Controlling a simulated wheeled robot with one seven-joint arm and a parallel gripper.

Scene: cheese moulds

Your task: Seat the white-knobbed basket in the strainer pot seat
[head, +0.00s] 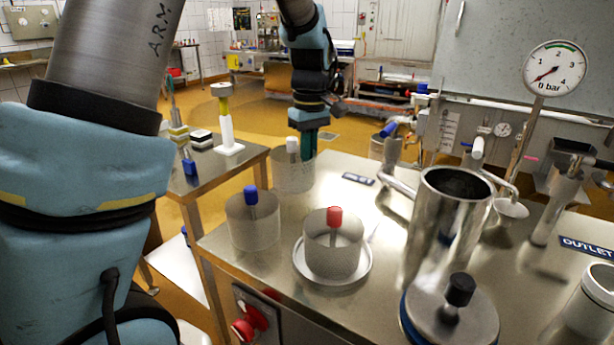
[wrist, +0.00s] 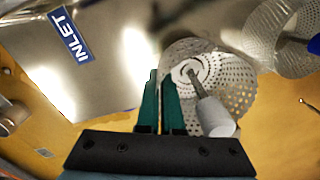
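The white-knobbed basket (head: 293,176) is a perforated cup standing at the table's far left corner, with its white knob (head: 292,145) upright. My gripper (head: 309,150) is over the basket's right side, fingers pointing down.
A black-knobbed lid (head: 470,325) is at the front right. Pipes (head: 402,185) run beside the pot. Bare tabletop (head: 365,205) lies between baskets and pot.

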